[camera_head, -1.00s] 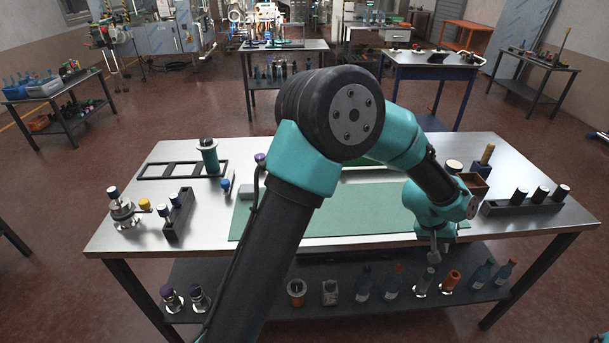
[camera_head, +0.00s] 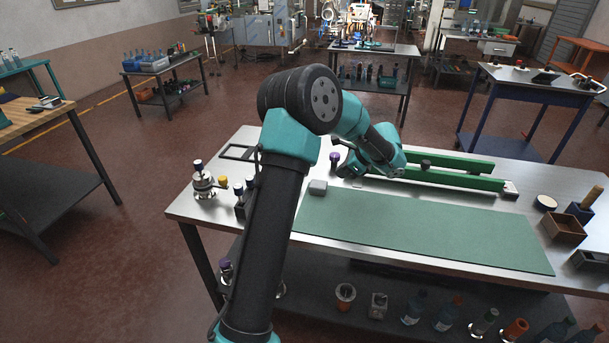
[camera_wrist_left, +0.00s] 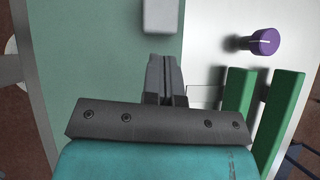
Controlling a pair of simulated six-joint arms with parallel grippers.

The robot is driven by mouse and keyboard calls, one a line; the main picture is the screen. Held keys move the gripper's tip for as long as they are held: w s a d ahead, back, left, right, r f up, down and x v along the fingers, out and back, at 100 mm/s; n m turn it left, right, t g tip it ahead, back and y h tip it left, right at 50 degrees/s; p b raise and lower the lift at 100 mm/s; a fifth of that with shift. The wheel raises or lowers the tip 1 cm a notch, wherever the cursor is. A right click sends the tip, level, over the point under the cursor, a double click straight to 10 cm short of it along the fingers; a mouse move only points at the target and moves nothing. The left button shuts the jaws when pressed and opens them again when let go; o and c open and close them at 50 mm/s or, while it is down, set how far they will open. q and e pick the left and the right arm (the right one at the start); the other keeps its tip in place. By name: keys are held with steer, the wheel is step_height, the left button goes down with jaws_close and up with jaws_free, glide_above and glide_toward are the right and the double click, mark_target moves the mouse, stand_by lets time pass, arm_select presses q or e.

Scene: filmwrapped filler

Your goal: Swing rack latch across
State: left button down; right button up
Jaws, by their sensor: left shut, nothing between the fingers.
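A rack of two long green rails (camera_head: 450,175) lies along the back of the steel table, with a dark knob (camera_head: 426,165) between them. The rails also show in the wrist view (camera_wrist_left: 284,115). No part is plainly recognisable as the latch; a pale metal piece (camera_head: 511,188) sits at the rack's right end. A purple-topped knob (camera_head: 335,157) stands off the rack's left end and also shows in the wrist view (camera_wrist_left: 265,41). My left gripper (camera_head: 341,171) is shut and empty near this end. In the wrist view its fingers (camera_wrist_left: 164,70) point toward a grey block (camera_wrist_left: 161,15).
A green mat (camera_head: 430,230) covers the table's front and is clear. The grey block (camera_head: 317,187) sits at its left corner. A metal fixture (camera_head: 204,184) stands at the left, a wooden box (camera_head: 564,228) at the right. Bottles stand on the lower shelf.

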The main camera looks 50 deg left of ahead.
arm_select(q)
steer(key=shift+m+g+y, duration=0.3)
steer(key=shift+m+y, duration=0.1)
steer(key=shift+y, duration=0.4)
steer(key=a, duration=0.1)
steer(key=s+a+r, duration=0.1)
steer(key=a, duration=0.1)
steer(key=a+r, duration=0.1)
steer(key=a, duration=0.1)
steer(key=shift+s, duration=0.35)
steer(key=shift+f, duration=0.1)
steer(key=x, duration=1)
steer(key=shift+d, duration=0.15)
